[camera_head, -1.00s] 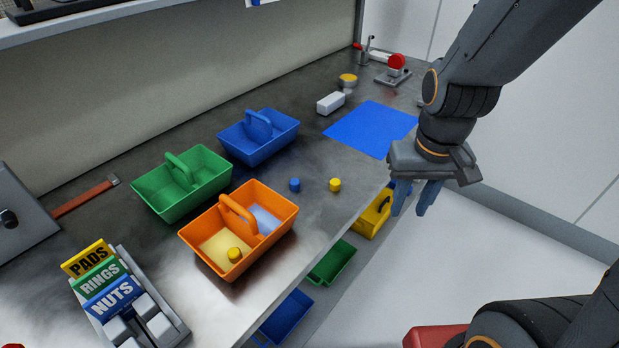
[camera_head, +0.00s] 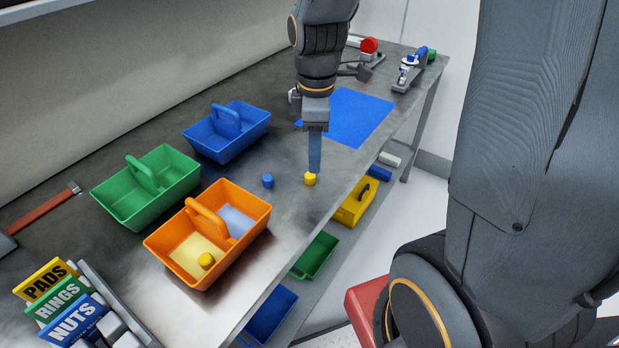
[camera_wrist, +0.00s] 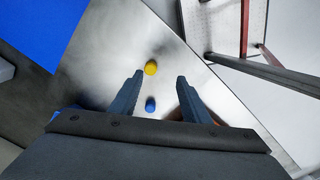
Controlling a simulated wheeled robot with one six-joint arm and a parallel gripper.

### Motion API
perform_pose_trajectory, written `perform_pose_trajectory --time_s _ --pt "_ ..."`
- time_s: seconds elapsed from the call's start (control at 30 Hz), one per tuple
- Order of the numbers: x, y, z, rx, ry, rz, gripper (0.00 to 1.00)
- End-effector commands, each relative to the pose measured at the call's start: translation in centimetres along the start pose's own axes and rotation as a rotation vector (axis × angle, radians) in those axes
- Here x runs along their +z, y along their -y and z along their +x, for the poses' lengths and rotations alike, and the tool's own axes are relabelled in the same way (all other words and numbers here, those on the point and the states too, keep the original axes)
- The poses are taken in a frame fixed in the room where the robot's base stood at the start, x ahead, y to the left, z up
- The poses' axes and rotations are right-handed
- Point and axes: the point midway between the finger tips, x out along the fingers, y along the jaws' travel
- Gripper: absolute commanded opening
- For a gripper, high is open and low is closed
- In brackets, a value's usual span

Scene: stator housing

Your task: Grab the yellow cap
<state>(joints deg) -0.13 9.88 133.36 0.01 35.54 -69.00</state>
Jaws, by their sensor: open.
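A yellow cap (camera_head: 310,179) stands on the metal table near its front edge. Another yellow cap (camera_head: 206,261) is in the yellow-floored side of the orange bin (camera_head: 163,243). A blue cap (camera_head: 267,181) stands just left of the first yellow cap. My gripper (camera_head: 315,170) points down above the table, its blue-grey fingers at or just behind the first yellow cap in the head view. In the wrist view, my gripper (camera_wrist: 158,82) is open; the yellow cap (camera_wrist: 151,68) shows just beyond the fingertips and the blue cap (camera_wrist: 151,104) between the fingers.
Green (camera_head: 118,207) and blue (camera_head: 204,144) bins stand behind the orange one. A blue mat (camera_head: 362,118) lies behind my gripper. A yellow bin (camera_head: 352,210) is below the table edge. Labelled racks (camera_head: 72,318) stand front left. Bare table surrounds the loose caps.

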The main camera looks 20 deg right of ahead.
Motion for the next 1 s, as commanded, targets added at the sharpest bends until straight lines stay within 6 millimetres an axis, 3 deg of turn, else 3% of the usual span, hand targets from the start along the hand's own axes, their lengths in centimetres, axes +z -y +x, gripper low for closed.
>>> perform_pose_trajectory --time_s 0.1,0.3,0.73,1.0 --pt "-0.3 -1.2 0.1 -0.011 0.003 -0.19 0.43" --pt "-0.5 -1.9 0.2 -0.022 0.004 -0.351 0.43" --pt "-0.6 -2.0 3.6 -0.025 0.005 -0.366 0.43" --pt "-0.7 -2.1 6.8 -0.025 0.005 -0.365 0.43"
